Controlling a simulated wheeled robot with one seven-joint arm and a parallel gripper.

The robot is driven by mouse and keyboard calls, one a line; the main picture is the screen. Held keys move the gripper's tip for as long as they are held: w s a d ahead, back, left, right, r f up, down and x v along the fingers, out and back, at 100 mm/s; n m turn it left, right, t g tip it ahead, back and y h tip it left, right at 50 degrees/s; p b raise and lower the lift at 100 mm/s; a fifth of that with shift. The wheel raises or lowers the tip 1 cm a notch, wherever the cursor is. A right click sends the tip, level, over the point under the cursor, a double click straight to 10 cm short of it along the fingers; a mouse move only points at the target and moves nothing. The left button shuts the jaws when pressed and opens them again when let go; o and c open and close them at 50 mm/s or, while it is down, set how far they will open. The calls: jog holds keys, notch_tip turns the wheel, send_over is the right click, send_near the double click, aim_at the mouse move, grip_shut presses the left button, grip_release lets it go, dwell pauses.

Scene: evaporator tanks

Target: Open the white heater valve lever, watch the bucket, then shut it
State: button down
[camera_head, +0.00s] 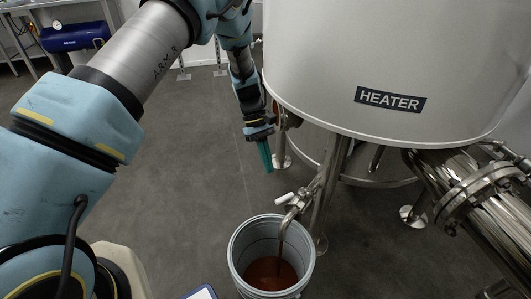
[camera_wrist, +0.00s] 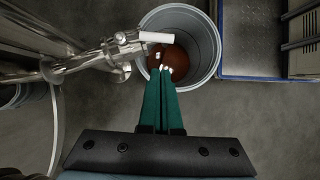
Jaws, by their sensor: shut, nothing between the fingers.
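The white heater tank (camera_head: 390,60) bears a black HEATER label. Below it a steel outlet pipe (camera_head: 305,195) carries the white valve lever (camera_head: 284,198). In the wrist view the white lever (camera_wrist: 156,37) lies crosswise over the bucket's left part. The grey bucket (camera_head: 238,243) stands on the floor under the spout, with red-brown liquid (camera_head: 268,272) in its bottom. My gripper (camera_head: 268,168) has green fingers, shut and empty, above and beyond the lever in the head view. In the wrist view my fingertips (camera_wrist: 166,72) appear just below the lever, apart from it. Whether liquid is flowing cannot be told.
Steel tank legs (camera_head: 330,190) and a large flanged pipe (camera_head: 470,200) stand right of the valve. A blue-edged platform (camera_wrist: 252,40) is beside the bucket. A blue compressor tank (camera_head: 75,36) stands far back left. Open grey floor (camera_head: 190,170) lies left of the valve.

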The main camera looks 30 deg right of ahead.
aim_at(282, 200)
jog(key=s+f, duration=0.5)
jog(key=shift+s+a+f, duration=0.15)
jog(key=shift+s+f, duration=0.05)
jog(key=shift+s, duration=0.05)
jog(key=shift+s+a+r+n+h+p, duration=0.1)
jog(key=shift+s+a+n+h+p, duration=0.1)
jog(key=shift+s+n+h+p, duration=0.3)
jog(key=shift+s+a+r+n+h+p, duration=0.1)
jog(key=shift+s+a+n+h+p, duration=0.15)
jog(key=shift+n, duration=0.45)
jog(key=shift+s+d+n, duration=0.1)
jog(key=shift+s+n, duration=0.2)
jog(key=shift+s, duration=0.15)
jog(key=shift+s+f, duration=0.2)
jog(key=shift+s, duration=0.35)
